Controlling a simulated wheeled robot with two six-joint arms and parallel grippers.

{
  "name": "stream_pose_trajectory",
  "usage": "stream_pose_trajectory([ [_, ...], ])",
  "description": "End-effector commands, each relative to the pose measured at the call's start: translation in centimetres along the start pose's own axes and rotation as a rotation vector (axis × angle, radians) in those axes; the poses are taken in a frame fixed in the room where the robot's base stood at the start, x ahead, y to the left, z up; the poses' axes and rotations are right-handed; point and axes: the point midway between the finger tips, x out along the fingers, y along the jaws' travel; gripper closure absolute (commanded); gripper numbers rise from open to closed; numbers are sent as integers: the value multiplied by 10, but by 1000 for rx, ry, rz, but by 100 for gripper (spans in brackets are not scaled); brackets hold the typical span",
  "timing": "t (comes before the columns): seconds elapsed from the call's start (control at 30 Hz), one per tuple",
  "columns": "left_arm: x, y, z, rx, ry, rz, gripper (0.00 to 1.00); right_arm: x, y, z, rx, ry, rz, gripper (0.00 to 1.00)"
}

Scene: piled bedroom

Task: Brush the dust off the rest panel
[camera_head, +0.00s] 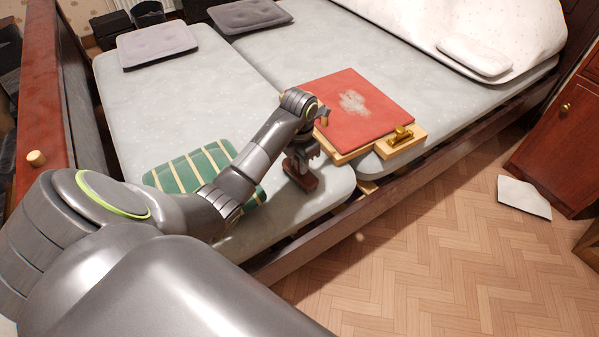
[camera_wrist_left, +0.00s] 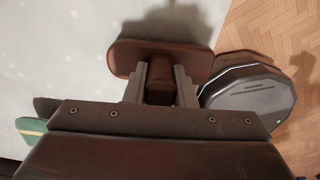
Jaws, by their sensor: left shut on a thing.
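The red rest panel (camera_head: 385,115) lies on the bed near its front edge, with a pale grey dust patch (camera_head: 355,103) near its middle. My left gripper (camera_head: 303,163) is in front and to the left of the panel, apart from it, pointing down over the mattress. It is shut on a dark reddish-brown brush (camera_head: 301,177). In the left wrist view the brush (camera_wrist_left: 160,48) shows as a wide rounded block beyond the two grey fingers (camera_wrist_left: 160,88), which grip its narrower middle. Its bristles are not visible. My right gripper is not in view.
A light wooden board (camera_head: 411,144) with a brass fitting (camera_head: 401,135) is at the panel's front edge. A green striped cushion (camera_head: 183,173) lies left of my forearm. The dark bed rail (camera_head: 330,236) runs along the front. A white sheet (camera_head: 524,197) lies on the parquet.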

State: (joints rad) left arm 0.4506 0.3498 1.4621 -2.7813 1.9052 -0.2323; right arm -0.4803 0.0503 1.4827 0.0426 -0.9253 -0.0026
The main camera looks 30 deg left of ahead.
Motion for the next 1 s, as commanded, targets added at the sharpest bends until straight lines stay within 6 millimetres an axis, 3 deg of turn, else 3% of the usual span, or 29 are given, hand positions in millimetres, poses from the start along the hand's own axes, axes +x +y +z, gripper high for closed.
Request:
stream_pose_trajectory([
  [0.27, -9, 0, 0, 0, -1, 1, 100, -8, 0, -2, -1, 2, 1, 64],
  [1.0, -68, 0, 0, 0, -1, 1, 100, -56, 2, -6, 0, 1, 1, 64],
])
